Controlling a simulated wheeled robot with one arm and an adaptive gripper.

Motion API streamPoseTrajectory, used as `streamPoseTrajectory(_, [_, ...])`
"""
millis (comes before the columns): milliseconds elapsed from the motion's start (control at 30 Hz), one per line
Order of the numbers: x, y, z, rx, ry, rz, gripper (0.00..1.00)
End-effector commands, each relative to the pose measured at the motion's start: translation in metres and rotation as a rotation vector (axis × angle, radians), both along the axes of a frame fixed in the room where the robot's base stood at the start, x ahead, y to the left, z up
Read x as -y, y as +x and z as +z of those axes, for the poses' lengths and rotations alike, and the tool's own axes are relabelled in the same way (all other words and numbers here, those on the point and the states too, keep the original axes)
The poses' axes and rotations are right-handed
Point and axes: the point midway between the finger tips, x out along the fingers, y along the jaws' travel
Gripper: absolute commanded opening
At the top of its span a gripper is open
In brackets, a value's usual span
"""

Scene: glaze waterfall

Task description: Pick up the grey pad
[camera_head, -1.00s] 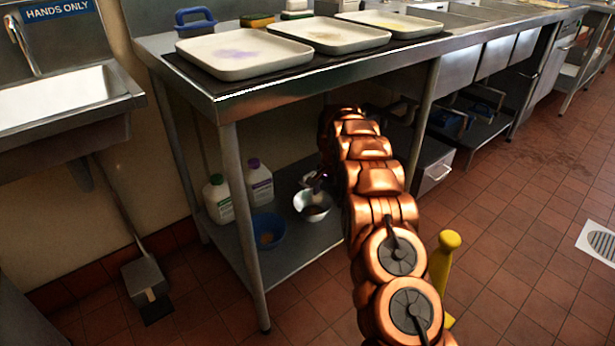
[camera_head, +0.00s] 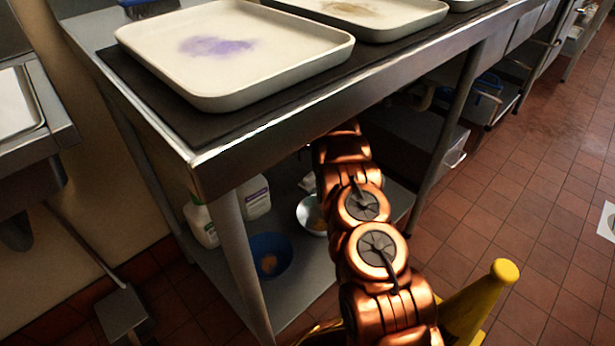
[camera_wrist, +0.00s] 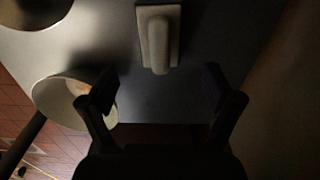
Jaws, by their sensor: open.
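The grey pad (camera_wrist: 158,40), a pale block with a raised rounded grip, lies on the grey lower shelf (camera_wrist: 200,35) at the top middle of the wrist view. My gripper (camera_wrist: 160,88) is open and empty, its two dark fingers apart. The pad shows beyond the fingertips, roughly centred between them and not touched. In the head view, a small pale thing (camera_head: 308,183) shows beside my arm on the lower shelf; I cannot tell if it is the pad. There my gripper is hidden behind my arm and under the counter.
A pale bowl (camera_wrist: 62,92) stands close by the left finger; a metal bowl also shows in the head view (camera_head: 309,213). A blue bowl (camera_head: 283,243) and white bottles (camera_head: 255,197) stand left on the shelf. The counter edge (camera_head: 330,105) overhangs my arm.

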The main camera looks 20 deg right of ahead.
Motion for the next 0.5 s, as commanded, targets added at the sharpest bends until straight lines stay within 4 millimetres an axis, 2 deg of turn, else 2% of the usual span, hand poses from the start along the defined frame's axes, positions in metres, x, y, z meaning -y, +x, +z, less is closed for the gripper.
streamPoseTrajectory(100, [0.0, 0.0, -0.015, -0.001, 0.0, 0.0, 0.9])
streamPoseTrajectory(333, [-0.002, 0.0, -0.03, 0.0, 0.0, 0.003, 0.9])
streamPoseTrajectory(500, [-0.004, 0.001, -0.052, -0.001, 0.0, 0.005, 0.9])
